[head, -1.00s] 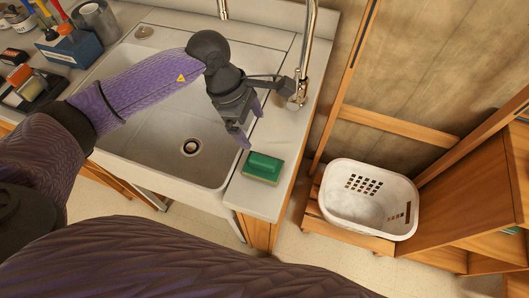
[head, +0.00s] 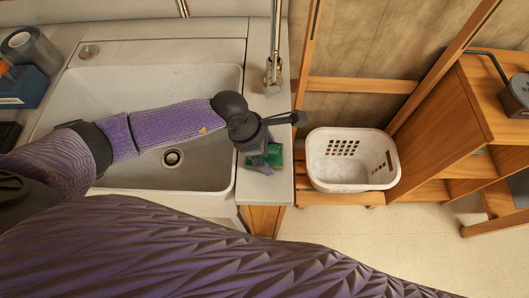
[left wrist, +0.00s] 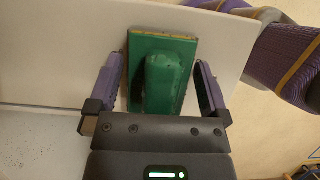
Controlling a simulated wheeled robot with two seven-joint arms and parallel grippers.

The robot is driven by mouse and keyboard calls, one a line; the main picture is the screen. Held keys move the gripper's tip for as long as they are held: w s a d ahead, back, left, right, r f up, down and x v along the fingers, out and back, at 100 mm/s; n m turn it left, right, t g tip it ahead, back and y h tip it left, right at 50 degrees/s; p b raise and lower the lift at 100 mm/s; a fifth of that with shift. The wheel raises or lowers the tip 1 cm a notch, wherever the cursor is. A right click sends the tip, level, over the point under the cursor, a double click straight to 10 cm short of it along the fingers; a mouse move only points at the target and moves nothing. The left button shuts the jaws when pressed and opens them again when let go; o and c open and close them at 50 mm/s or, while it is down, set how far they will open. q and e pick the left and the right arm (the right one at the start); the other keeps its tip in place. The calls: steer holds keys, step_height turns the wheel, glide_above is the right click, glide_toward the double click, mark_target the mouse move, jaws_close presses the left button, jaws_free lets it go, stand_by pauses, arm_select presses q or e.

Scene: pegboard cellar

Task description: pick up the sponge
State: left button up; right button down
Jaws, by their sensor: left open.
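The green sponge (head: 275,155) lies on the white counter strip to the right of the sink in the head view, partly hidden by my left gripper (head: 262,160). In the left wrist view the sponge (left wrist: 163,75) shows as a green block with a yellowish far edge. It sits between the two purple fingers of my left gripper (left wrist: 160,90), with a gap beside each finger. The left gripper is open above the sponge. My right gripper is not identifiable in these frames.
The sink (head: 205,85) with its drain lies left of the sponge. A faucet (head: 273,70) rises behind it. A white basket (head: 350,185) stands on a low wooden shelf to the right. A grey roll (head: 30,45) stands at the far left.

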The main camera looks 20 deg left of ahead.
arm_select(q)
steer(key=shift+d+f, duration=0.1)
steer(key=shift+f, duration=0.1)
steer(key=shift+c, duration=0.3)
arm_select(e)
steer(key=shift+a, duration=0.2)
